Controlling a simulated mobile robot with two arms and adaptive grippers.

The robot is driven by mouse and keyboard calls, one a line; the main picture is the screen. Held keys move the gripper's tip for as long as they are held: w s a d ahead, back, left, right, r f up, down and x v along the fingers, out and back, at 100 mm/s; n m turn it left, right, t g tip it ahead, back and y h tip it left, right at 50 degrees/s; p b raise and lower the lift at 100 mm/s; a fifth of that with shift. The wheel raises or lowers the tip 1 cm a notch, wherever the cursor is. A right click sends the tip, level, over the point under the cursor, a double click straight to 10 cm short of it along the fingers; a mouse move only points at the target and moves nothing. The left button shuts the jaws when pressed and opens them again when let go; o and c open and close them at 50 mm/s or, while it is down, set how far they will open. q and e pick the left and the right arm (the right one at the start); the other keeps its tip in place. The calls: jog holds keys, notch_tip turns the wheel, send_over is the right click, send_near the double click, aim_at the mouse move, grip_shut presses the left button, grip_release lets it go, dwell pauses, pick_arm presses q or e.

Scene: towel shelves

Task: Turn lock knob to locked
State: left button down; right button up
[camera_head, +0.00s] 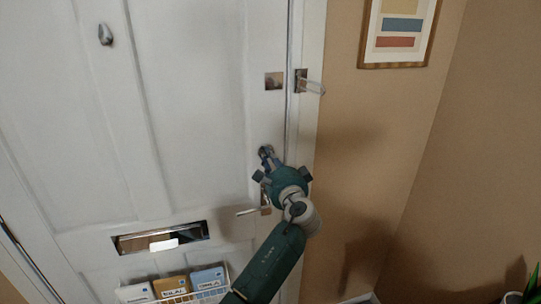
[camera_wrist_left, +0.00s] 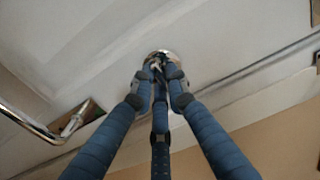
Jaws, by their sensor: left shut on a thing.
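The lock knob (camera_head: 265,151) is a small round metal fitting near the right edge of the white door (camera_head: 200,90), above the lever handle. My left gripper (camera_head: 266,163) reaches up to it from below and is shut on it. In the left wrist view, the blue fingers of my left gripper (camera_wrist_left: 160,72) close around the lock knob (camera_wrist_left: 158,55), whose metal rim shows behind the fingertips. The fingers hide most of the knob, so I cannot tell its turn angle. My right gripper is not in view.
The lever handle (camera_head: 248,211) sits just below my left gripper and also shows in the left wrist view (camera_wrist_left: 30,125). A latch arm (camera_head: 312,86) sticks out from the frame above. A mail slot (camera_head: 160,238) and a rack of envelopes (camera_head: 172,286) are lower left.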

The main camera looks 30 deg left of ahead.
pick_arm(q)
jog(key=shift+a+r, duration=0.2)
jog(key=shift+r, duration=0.15)
jog(key=c, duration=1.8)
grip_release()
jog(key=shift+c, duration=0.2)
jog(key=shift+o, duration=0.6)
jog(key=shift+w+a+f, duration=0.1)
jog(key=shift+w, duration=0.05)
jog(key=shift+a+f, duration=0.15)
jog(key=shift+a, duration=0.05)
jog(key=shift+f, duration=0.1)
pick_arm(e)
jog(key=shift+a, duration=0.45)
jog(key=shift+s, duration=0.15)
